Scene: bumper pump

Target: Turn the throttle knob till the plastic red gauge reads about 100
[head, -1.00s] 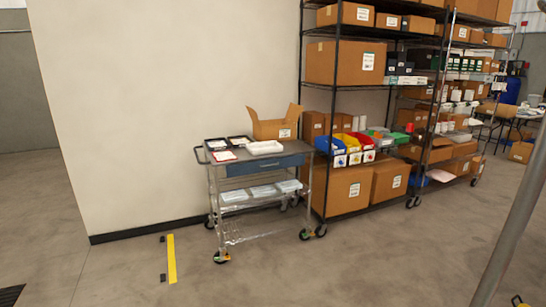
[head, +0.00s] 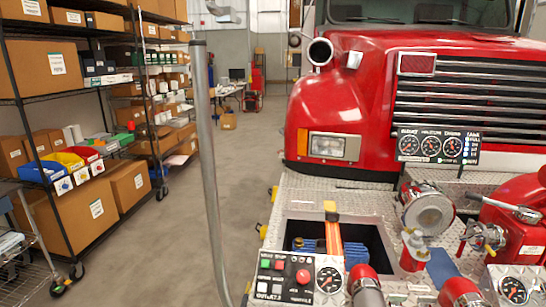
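A small control panel (head: 264,287) stands at the bottom centre of the head view, with a round red knob (head: 303,276) and a few small coloured buttons. Its printed label is too small to read surely. A round dial gauge (head: 329,280) sits just right of the knob. Another dial gauge (head: 513,290) is at the bottom right corner, beside red fittings. An upper panel (head: 438,145) carries three more dials. I cannot tell which gauge is the plastic red one, and the needle readings are too small to read. My gripper is not in view.
A red truck (head: 340,95) with a diamond-plate bumper (head: 350,196) fills the right side. Shelves (head: 60,98) with boxes line the left. The floor between is clear.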

